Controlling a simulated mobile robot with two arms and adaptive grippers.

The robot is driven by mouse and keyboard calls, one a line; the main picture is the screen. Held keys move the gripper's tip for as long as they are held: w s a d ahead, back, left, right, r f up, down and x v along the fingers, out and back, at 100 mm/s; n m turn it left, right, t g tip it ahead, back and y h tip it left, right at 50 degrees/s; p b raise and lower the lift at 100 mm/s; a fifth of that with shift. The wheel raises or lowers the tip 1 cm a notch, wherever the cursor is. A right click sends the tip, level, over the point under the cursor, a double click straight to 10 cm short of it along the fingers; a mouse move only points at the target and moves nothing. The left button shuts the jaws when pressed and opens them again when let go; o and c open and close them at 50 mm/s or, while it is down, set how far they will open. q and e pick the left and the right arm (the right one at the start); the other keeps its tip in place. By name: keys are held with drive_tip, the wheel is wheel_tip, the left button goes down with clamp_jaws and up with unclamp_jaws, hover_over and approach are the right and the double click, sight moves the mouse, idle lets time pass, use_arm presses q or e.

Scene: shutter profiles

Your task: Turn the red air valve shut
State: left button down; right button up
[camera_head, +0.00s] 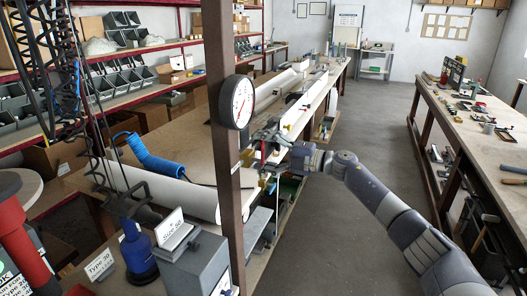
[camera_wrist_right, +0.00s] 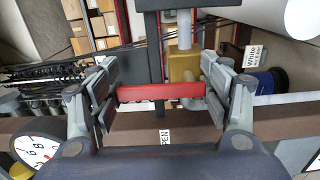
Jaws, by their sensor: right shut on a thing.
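The red air valve handle (camera_wrist_right: 158,92) lies level across the middle of the right wrist view. A brass-coloured valve body (camera_wrist_right: 184,68) with grey pipe sits behind its right end. My right gripper (camera_wrist_right: 162,94) is shut on the red handle, one finger at each end of it. In the head view, my right gripper (camera_head: 277,148) reaches in from the right to the valve beside the brown post. There the handle is small and mostly hidden by the gripper and post. My left gripper is not in view.
A brown post (camera_head: 222,150) with a round dial gauge (camera_head: 237,102) stands just left of the valve. A partly covered label reading "PEN" (camera_wrist_right: 166,136) is below the handle. A long bench (camera_head: 470,110) with tools stands right. The grey aisle floor (camera_head: 370,120) is clear.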

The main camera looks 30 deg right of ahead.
drive_tip(key=o, duration=1.5)
drive_tip(key=shift+v, duration=6)
